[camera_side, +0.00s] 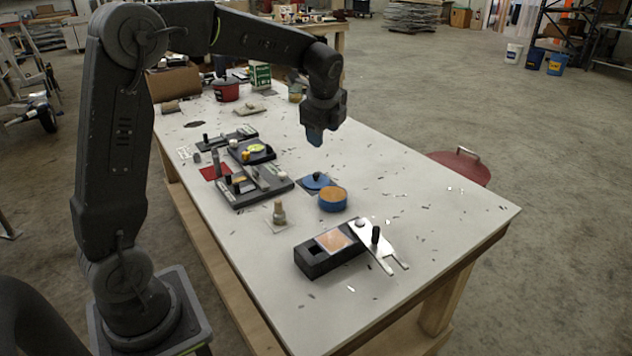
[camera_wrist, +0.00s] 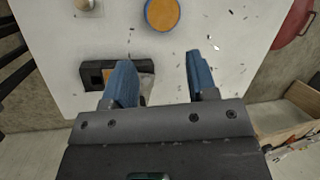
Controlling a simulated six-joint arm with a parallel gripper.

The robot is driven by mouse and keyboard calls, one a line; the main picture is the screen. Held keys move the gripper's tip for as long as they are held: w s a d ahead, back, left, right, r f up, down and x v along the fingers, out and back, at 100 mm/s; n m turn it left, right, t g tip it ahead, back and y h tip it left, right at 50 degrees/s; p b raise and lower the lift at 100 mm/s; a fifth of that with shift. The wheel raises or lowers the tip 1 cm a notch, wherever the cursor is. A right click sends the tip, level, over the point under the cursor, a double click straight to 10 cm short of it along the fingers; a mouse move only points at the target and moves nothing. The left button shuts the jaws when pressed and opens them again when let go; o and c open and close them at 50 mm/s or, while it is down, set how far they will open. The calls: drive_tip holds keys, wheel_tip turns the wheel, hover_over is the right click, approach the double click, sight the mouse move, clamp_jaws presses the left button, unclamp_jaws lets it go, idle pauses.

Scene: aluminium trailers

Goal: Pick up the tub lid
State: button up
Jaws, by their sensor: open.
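The tub lid (camera_side: 316,181) is a blue disc with a dark knob on top, lying on a dark square patch on the table in the side view. The round blue tub (camera_side: 333,201) with an orange-brown top stands just right of it. The tub also shows at the top of the wrist view (camera_wrist: 162,14), where I cannot make out the lid.
A black box (camera_side: 315,263) and a metal plate with a dark peg (camera_side: 377,251) lie nearer the front. A small tan piece (camera_side: 279,213) and black fixtures (camera_side: 252,187) stand left of the lid. Small metal chips are scattered. The table's right side is mostly clear.

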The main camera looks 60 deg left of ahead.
drive_tip(key=w+a+f+m+g+y, duration=0.1)
drive_tip(key=w+a+f+m+g, duration=0.1)
drive_tip(key=w+a+f+m, duration=0.6)
drive_tip(key=n, duration=0.2)
hover_over(316, 173)
drive_tip(key=s+d, duration=0.1)
drive_tip(key=d, duration=0.2)
wheel_tip(316, 173, down, 8)
drive_tip(key=shift+r, duration=0.1)
drive_tip(key=shift+t, duration=0.3)
drive_tip(key=shift+x, duration=3.1)
drive_tip(key=shift+w+a, duration=0.1)
drive_tip(key=shift+w, duration=0.05)
drive_tip(key=shift+r, duration=0.1)
clamp_jaws()
drive_tip(key=shift+r, duration=0.1)
